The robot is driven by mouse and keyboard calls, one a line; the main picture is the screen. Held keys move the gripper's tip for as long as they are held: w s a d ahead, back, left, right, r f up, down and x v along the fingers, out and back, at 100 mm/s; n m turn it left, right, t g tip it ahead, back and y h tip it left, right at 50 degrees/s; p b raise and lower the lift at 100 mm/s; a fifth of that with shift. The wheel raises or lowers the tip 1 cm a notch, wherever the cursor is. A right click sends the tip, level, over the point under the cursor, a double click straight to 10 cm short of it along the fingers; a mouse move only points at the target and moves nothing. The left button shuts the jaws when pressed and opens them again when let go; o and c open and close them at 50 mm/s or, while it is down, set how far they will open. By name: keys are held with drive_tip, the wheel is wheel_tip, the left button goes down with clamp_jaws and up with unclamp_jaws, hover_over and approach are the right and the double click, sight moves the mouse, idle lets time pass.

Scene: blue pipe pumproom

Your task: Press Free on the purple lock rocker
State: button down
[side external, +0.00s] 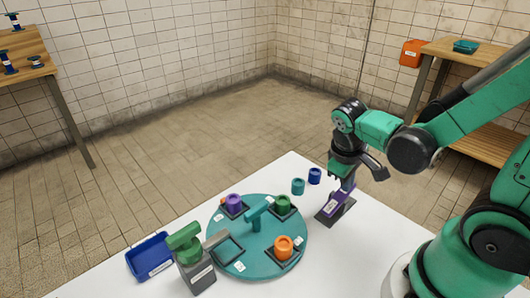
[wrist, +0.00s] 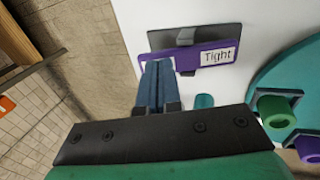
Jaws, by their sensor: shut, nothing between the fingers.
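The purple lock rocker (side external: 331,206) sits on a dark base plate at the right side of the white table. In the wrist view the rocker (wrist: 190,55) shows a white label reading "Tight" (wrist: 217,57) at its right end. Its left end is partly hidden by my fingers, and no "Free" label is readable. My gripper (side external: 347,184) is shut and empty, pointing down at the rocker. In the wrist view my fingertips (wrist: 157,64) overlap the rocker's left end; I cannot tell whether they touch it.
A teal turntable (side external: 218,217) holds purple (side external: 233,202), green (side external: 283,203) and orange (side external: 283,247) cups. Teal (side external: 298,187) and blue (side external: 314,176) cups stand near the rocker. A green-topped grey device (side external: 196,274) and a blue tray (side external: 150,257) are at left.

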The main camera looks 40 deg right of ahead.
drive_tip(key=shift+d+f+y, duration=0.1)
drive_tip(key=shift+d+y, duration=0.2)
drive_tip(key=shift+y, duration=0.4)
drive_tip(key=shift+d+f+y, duration=0.15)
drive_tip(key=shift+d+y, duration=0.1)
drive_tip(key=shift+y, duration=0.55)
drive_tip(key=shift+d+f, duration=0.35)
drive_tip(key=shift+a, duration=0.1)
drive_tip(key=shift+a+r, duration=0.3)
drive_tip(key=shift+a, duration=0.35)
drive_tip(key=shift+r, duration=0.1)
drive_tip(key=d+r, duration=0.3)
drive_tip(key=r, duration=1)
drive_tip(key=shift+r, duration=0.25)
drive_tip(key=shift+a, duration=0.1)
